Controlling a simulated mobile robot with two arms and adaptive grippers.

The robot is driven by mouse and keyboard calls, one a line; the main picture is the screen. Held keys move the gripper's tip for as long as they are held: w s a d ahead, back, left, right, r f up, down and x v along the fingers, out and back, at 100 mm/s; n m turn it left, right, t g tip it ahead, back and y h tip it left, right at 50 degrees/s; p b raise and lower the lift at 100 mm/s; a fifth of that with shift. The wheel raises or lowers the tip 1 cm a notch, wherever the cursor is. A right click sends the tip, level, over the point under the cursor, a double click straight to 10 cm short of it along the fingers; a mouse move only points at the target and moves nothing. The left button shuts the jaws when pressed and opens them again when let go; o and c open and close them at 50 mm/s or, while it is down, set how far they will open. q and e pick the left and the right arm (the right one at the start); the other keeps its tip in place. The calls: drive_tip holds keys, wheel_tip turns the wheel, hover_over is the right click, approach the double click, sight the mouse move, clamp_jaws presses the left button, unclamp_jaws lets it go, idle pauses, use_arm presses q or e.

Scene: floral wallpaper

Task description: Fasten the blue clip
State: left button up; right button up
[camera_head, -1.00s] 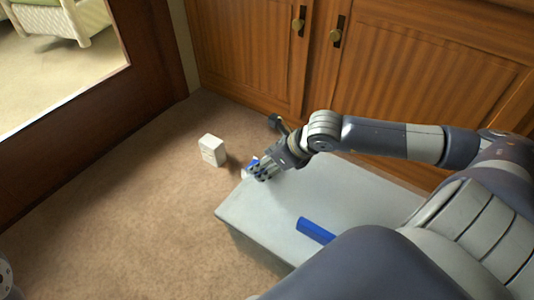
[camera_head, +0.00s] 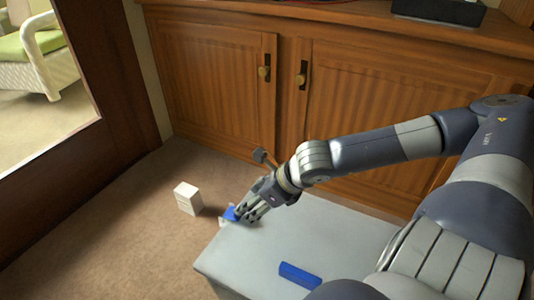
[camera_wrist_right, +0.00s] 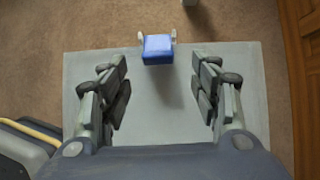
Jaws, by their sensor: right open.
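A small blue clip (camera_head: 231,213) with pale parts at its sides stands at the far left edge of the grey table (camera_head: 330,240). In the right wrist view the blue clip (camera_wrist_right: 157,48) sits near the table's far edge, with a pale upright piece on each side. My right gripper (camera_head: 246,214) is over the table just beside the clip and partly hides it in the head view. In the wrist view the right gripper (camera_wrist_right: 160,82) is open and empty, with the clip beyond its fingertips, roughly centred between them. My left gripper is not in view.
A long blue bar (camera_head: 300,275) lies on the table nearer to me. A white box (camera_head: 187,198) stands on the carpet beyond the table's left side. Wooden cabinets (camera_head: 330,90) rise behind the table. The tabletop between bar and clip looks clear.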

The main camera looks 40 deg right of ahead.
drive_tip(key=v, duration=0.6)
drive_tip(key=shift+s+r, duration=0.2)
drive_tip(key=shift+a, duration=0.1)
